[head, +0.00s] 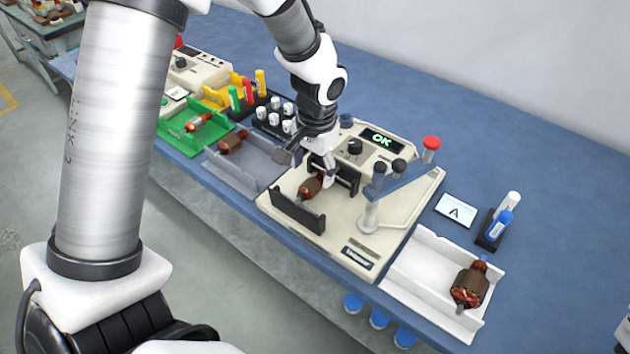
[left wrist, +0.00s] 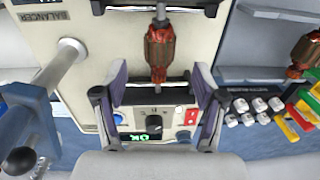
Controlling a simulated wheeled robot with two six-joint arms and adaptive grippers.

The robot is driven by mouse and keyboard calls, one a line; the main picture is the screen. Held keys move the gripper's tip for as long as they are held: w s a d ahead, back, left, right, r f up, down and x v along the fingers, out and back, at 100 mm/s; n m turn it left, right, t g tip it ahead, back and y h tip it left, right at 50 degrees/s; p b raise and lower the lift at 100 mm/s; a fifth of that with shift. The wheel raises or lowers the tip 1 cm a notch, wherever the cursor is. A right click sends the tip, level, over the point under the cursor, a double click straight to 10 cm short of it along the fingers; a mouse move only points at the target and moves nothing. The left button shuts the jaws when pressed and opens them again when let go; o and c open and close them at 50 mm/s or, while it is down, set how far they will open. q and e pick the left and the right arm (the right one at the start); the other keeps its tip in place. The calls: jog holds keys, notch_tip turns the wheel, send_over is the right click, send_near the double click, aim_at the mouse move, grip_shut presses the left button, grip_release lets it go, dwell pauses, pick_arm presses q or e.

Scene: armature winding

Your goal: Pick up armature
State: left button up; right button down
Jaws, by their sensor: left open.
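An armature (head: 310,187) with a copper-brown body rests across the dark supports of the cream balancer (head: 345,240), whose display reads OK. In the left wrist view the same armature (left wrist: 160,50) lies with its shaft pointing towards the gripper. My left gripper (head: 319,172) is over the balancer, just behind and above the armature. In the left wrist view the left gripper (left wrist: 160,82) has its fingers spread on either side of the shaft line, with nothing held. My right gripper is not seen.
Other armatures lie in the white tray (head: 420,262) at right, the grey tray (head: 225,165) and the green tray (head: 178,130) at left. A post with a blue arm (head: 390,182) stands on the balancer's right. Marker pens (head: 500,225) stand beyond the white tray.

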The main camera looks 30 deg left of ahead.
aim_at(312, 181)
pick_arm(q)
jog(key=f, duration=0.5)
jog(key=shift+w+a, duration=0.15)
jog(key=shift+w, duration=0.05)
jog(key=shift+s+r, duration=0.1)
jog(key=shift+s, duration=0.1)
jog(key=shift+c, duration=0.7)
grip_shut()
jog(key=shift+r, duration=0.1)
